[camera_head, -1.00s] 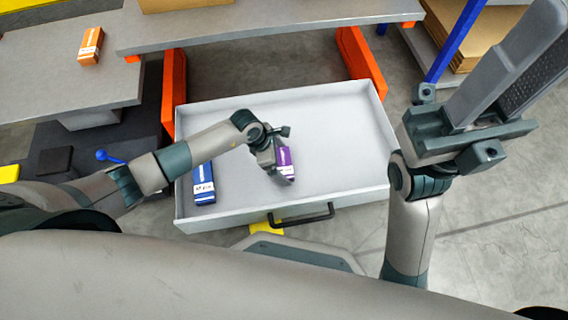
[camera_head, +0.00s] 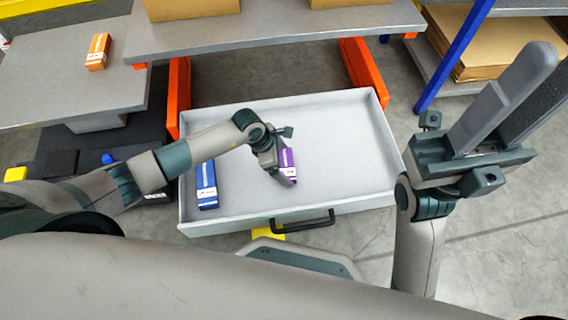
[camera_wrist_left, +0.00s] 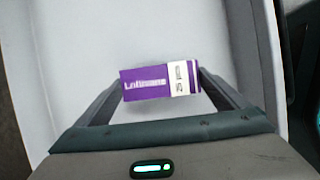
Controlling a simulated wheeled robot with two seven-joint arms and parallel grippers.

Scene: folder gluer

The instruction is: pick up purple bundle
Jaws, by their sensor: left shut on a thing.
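The purple bundle (camera_head: 288,161) is a small purple and white box in the open drawer (camera_head: 345,150). In the left wrist view the bundle (camera_wrist_left: 160,82) lies crosswise between my left fingers, which touch its two ends. My left gripper (camera_head: 281,172) is shut on it, low over the drawer floor; I cannot tell whether the bundle is clear of the floor. Part of the bundle is hidden behind the gripper in the head view. My right gripper (camera_head: 500,105) is raised at the right, its two long fingers apart, with nothing seen between them.
A blue box (camera_head: 206,185) lies at the left in the drawer. The drawer handle (camera_head: 303,222) is at the front. An orange box (camera_head: 98,52) sits on the grey table (camera_head: 60,90). Orange supports (camera_head: 362,75) and a grey bench (camera_head: 290,28) stand behind the drawer.

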